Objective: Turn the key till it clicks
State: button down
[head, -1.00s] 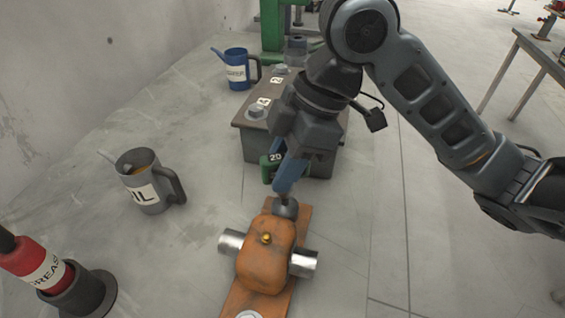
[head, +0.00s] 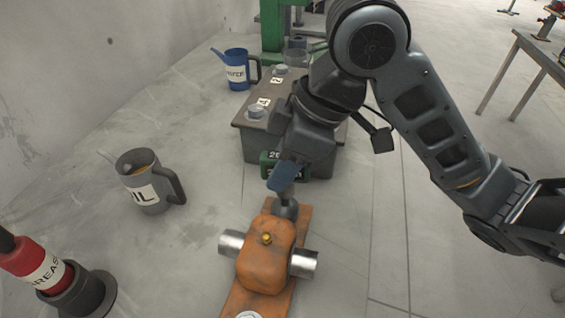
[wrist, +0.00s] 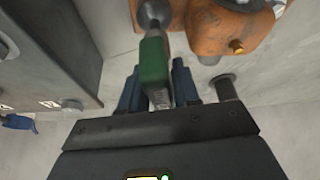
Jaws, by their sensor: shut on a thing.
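The key has a green handle (wrist: 154,62) and a grey shaft that runs into a round grey socket (wrist: 154,14) on the orange housing. My gripper (wrist: 157,84) has its blue fingers on both sides of the green handle, shut on it. In the head view the orange housing (head: 266,265) sits on an orange base plate (head: 238,300), with a brass knob on top and metal stubs on both sides. My gripper (head: 284,178) is above the far end of the housing there; its blue finger and wrist hide most of the key.
A grey box (head: 252,135) with numbered labels stands behind my gripper. An oil jug (head: 148,185) and a red grease container (head: 40,262) stand left, a blue jug (head: 237,70) farther back. A table (head: 535,50) is at the upper right. The floor right of the housing is clear.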

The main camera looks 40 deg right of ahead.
jog(key=shift+m, duration=0.3)
jog(key=shift+m+t+h, duration=0.4)
jog(key=shift+m, duration=0.7)
jog(key=shift+d+r+m+p, duration=0.1)
jog(key=shift+m+p, duration=0.5)
jog(key=shift+m+h, duration=0.4)
jog(key=shift+m, duration=0.2)
jog(key=shift+n, duration=0.5)
